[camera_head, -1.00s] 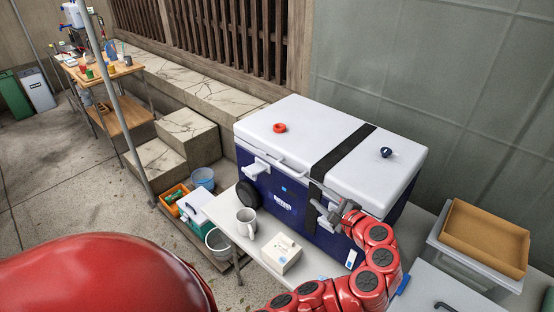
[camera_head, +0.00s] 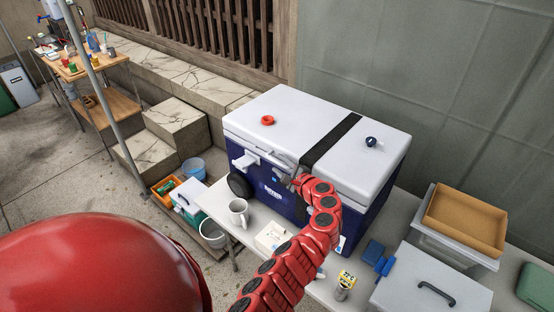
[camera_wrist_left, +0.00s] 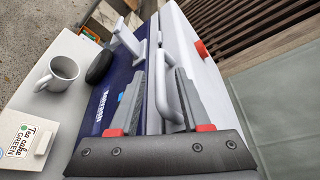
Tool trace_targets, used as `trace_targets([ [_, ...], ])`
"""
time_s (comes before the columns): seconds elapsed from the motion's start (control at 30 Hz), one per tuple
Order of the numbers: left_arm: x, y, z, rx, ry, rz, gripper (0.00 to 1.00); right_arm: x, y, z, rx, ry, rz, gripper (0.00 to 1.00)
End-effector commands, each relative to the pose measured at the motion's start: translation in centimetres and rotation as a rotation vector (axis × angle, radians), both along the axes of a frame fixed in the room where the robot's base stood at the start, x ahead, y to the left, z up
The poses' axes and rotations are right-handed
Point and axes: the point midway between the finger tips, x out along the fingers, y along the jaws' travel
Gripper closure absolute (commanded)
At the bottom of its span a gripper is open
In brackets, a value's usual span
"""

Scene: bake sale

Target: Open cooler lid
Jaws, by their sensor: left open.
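The large cooler stands on a table, with a dark blue body (camera_head: 266,190) and a white lid (camera_head: 285,108). The lid lies shut, with a black strap (camera_head: 330,141) across it. My left gripper (camera_head: 278,171) is at the cooler's front, just below the lid edge. In the left wrist view its two fingers (camera_wrist_left: 158,85) are apart, and a grey bar handle (camera_wrist_left: 166,98) on the cooler's front shows between them. I cannot tell whether either finger touches the handle. My arm hides part of the cooler's front. My right gripper is not in view.
A red ring (camera_head: 267,120) and a dark blue round item (camera_head: 371,142) sit on the lid. A mug (camera_head: 238,212) and a small white box (camera_head: 270,236) stand in front of the cooler. A bin with a cork-coloured top (camera_head: 466,219) is at right; a wall stands close behind.

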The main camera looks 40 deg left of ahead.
Motion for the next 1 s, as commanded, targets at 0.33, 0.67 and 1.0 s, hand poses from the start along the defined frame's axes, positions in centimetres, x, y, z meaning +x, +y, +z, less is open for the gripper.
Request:
trace_targets([
  [0.33,1.0,2.3,-0.5,0.000,-0.001,0.001,0.53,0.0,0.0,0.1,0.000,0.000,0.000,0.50],
  [0.67,1.1,2.4,-0.5,0.000,-0.001,0.000,0.53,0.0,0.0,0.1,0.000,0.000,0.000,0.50],
  [1.0,1.0,2.4,-0.5,0.001,0.000,-0.001,1.00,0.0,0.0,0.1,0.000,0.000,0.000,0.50],
])
